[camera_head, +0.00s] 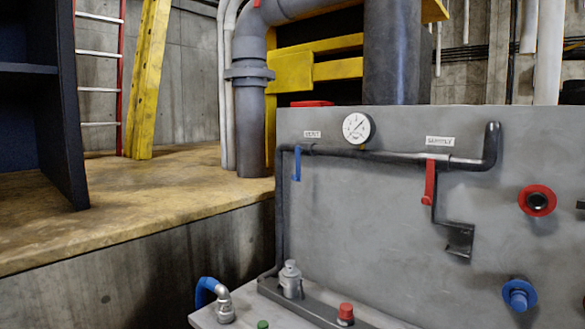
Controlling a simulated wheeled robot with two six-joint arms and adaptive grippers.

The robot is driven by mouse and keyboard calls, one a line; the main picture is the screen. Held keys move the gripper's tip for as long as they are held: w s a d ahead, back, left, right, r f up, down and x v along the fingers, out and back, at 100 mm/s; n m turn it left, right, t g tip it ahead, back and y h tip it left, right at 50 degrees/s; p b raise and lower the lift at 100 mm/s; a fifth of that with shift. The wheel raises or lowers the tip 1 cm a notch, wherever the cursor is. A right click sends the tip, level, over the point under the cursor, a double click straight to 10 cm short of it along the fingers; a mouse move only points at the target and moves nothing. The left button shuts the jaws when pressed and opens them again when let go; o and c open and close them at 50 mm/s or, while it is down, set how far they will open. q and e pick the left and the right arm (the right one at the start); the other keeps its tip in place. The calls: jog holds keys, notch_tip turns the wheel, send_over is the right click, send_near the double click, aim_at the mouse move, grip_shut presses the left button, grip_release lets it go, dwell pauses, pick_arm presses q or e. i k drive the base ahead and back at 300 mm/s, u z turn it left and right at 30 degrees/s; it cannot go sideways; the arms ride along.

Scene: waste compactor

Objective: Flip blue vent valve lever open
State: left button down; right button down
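The blue vent valve lever (297,163) hangs straight down from the dark pipe (375,155), on the left part of the grey panel (350,220). A white label reading VENT (312,134) sits just above it and to the right. A red lever (429,182) hangs down from the same pipe on the right, under a label that seems to read SUPPLY (440,141). A round white gauge (357,128) sits between them. Neither of my grippers shows in the head view.
A ledge (240,320) below the panel carries a metal fitting (290,280), a red cap (345,312) and a blue-handled elbow (208,291). A red ring port (537,201) and a blue knob (519,295) stick out at right. A raised concrete platform (130,215) is at left.

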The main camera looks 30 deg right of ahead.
aim_at(297, 177)
jog(key=k, duration=0.55)
jog(key=u, duration=0.5)
jog(key=i, duration=1.6)
jog(key=z, duration=0.95)
